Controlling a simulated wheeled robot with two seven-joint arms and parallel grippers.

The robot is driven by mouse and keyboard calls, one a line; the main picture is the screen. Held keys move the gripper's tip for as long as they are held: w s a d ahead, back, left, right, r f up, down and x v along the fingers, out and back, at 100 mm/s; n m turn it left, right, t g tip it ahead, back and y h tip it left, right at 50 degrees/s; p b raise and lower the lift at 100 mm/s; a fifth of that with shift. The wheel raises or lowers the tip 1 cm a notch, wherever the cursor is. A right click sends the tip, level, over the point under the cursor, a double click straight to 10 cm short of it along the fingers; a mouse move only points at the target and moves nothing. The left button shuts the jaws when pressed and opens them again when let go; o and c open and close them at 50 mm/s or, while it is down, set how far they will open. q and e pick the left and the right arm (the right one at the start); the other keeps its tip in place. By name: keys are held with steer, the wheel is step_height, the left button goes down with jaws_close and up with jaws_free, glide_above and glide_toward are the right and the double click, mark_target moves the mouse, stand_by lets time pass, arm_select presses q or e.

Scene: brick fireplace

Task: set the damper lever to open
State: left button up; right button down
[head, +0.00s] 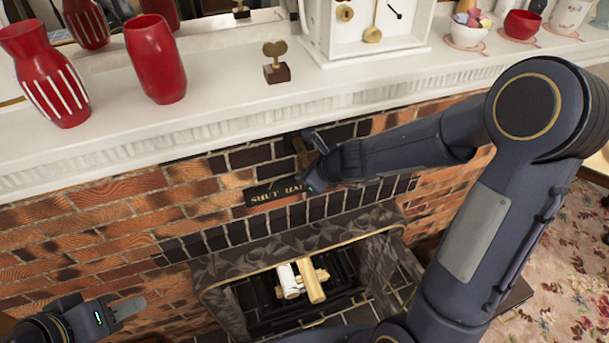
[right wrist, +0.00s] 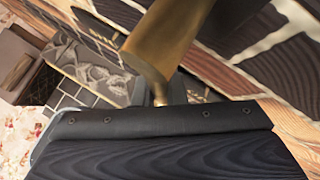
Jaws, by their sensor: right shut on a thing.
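The damper lever (head: 301,152) is a brass bar on the brick face just under the mantel. My right gripper (head: 309,142) is at the lever and shut on it. In the right wrist view the brass lever (right wrist: 168,45) runs down to my right gripper's jaws (right wrist: 165,92). A dark label plate (head: 272,193) below the lever reads "SHUT HAL", and its right part is hidden by my right gripper and arm. My left gripper (head: 125,308) is low at the left, away from the lever; its jaw gap is not clear.
The white mantel (head: 225,95) overhangs the lever, with red vases (head: 155,60), a small brass ornament (head: 275,62) and a white clock (head: 370,25) on it. The firebox below holds logs (head: 312,283) on a dark grate. Floral carpet (head: 545,270) lies at the right.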

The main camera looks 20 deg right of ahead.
steer(key=shift+s+d+r+n+h+p, duration=0.1)
steer(key=shift+d+n+h+p, duration=0.5)
steer(key=shift+d+h+p, duration=0.7)
steer(key=shift+a+b, duration=0.1)
steer(key=shift+b, duration=0.25)
steer(key=c, duration=1.8)
jaws_free()
steer(key=shift+o, duration=0.2)
steer(key=shift+r, duration=0.1)
